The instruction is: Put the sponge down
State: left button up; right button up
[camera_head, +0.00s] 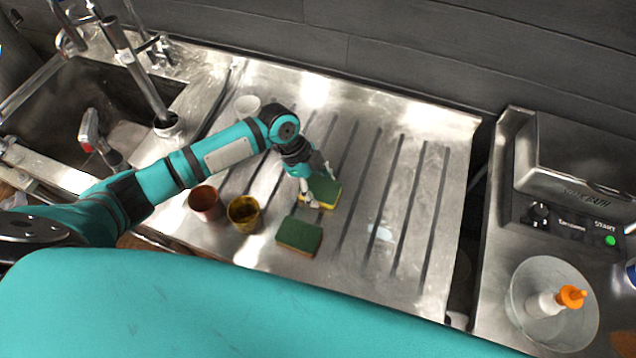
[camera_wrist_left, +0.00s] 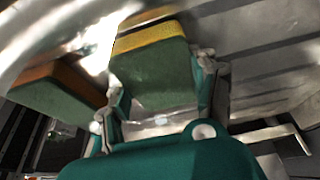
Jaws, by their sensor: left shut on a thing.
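A green and yellow sponge (camera_head: 322,191) is between the fingers of my left gripper (camera_head: 309,196), over the ribbed steel drainboard (camera_head: 430,140). In the left wrist view the same sponge (camera_wrist_left: 155,72) fills the space between the two fingertips of the left gripper (camera_wrist_left: 160,100), which is shut on it. I cannot tell whether the sponge touches the drainboard. A second sponge (camera_head: 299,236), green with a brown edge, lies on the drainboard in front of the held one; it also shows in the left wrist view (camera_wrist_left: 60,92). My right gripper is not in view.
A sink (camera_head: 70,105) is at the left. A water bath (camera_head: 580,180) and a bowl with an orange-capped bottle (camera_head: 552,300) are at the right. The drainboard's right side is clear.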

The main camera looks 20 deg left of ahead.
pick_arm(q)
jog(key=shift+f, duration=0.1)
jog(key=shift+f, duration=0.25)
jog(key=o, duration=0.8)
jog(key=shift+s+r, duration=0.1)
jog(key=shift+o, duration=1.1)
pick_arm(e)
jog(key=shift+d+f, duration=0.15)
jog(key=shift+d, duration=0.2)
pick_arm(q)
jog(key=shift+r, duration=0.15)
jog(key=b+v, duration=0.2)
jog(key=v, duration=1)
jog(key=shift+b, duration=0.4)
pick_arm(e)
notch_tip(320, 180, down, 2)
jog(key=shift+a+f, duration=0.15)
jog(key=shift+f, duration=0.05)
